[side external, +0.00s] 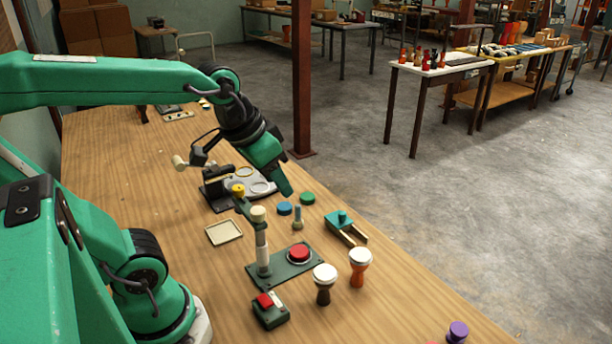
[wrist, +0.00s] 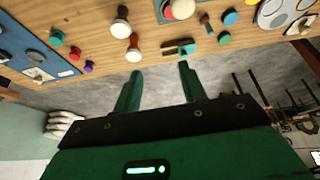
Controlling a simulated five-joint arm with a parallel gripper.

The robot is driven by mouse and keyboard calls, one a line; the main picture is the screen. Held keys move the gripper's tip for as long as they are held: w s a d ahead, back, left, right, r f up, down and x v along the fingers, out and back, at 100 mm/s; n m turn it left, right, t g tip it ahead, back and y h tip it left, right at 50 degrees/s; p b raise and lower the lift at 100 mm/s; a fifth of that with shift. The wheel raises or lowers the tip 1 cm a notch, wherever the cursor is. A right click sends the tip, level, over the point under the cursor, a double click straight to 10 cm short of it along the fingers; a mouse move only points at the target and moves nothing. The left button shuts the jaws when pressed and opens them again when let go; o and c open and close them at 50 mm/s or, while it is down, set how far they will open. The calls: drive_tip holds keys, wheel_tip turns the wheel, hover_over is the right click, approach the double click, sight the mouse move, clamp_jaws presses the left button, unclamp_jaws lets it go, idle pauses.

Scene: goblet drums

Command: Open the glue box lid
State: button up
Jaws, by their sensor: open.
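What looks like the glue box is a small wooden box with a teal lid (side external: 342,219) and knob, on the table near its right edge. I cannot tell for sure that this is the glue box. In the wrist view the same teal and wooden box (wrist: 180,47) lies just beyond the fingertips. Its lid covers part of the box, and pale wooden rails show at one end. My gripper (side external: 286,190) is in the air above the table, to the upper left of the box and apart from it. In the wrist view my gripper (wrist: 160,70) is open, with nothing between its fingers.
Two goblet drums, one dark (side external: 324,284) and one orange (side external: 360,267), stand near the box. A red button (side external: 299,253) sits on a green plate with a post. The table's right edge is close.

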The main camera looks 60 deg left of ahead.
drive_tip(key=w+a+f+g, duration=0.1)
drive_tip(key=w, duration=0.5)
drive_tip(key=w+a+f+g, duration=0.1)
drive_tip(key=w+a+f, duration=0.1)
drive_tip(key=w, duration=0.4)
drive_tip(key=n+g, duration=0.2)
drive_tip(key=g, duration=0.1)
approach(342, 212)
drive_tip(key=shift+s+d+f, duration=0.1)
drive_tip(key=shift+s+d, duration=0.1)
drive_tip(key=shift+s, duration=0.2)
drive_tip(key=shift+w+a+f, duration=0.15)
drive_tip(key=shift+w+f, duration=0.1)
drive_tip(key=shift+f, duration=0.15)
drive_tip(key=shift+f, duration=0.1)
drive_tip(key=shift+f, duration=3.8)
clamp_jaws()
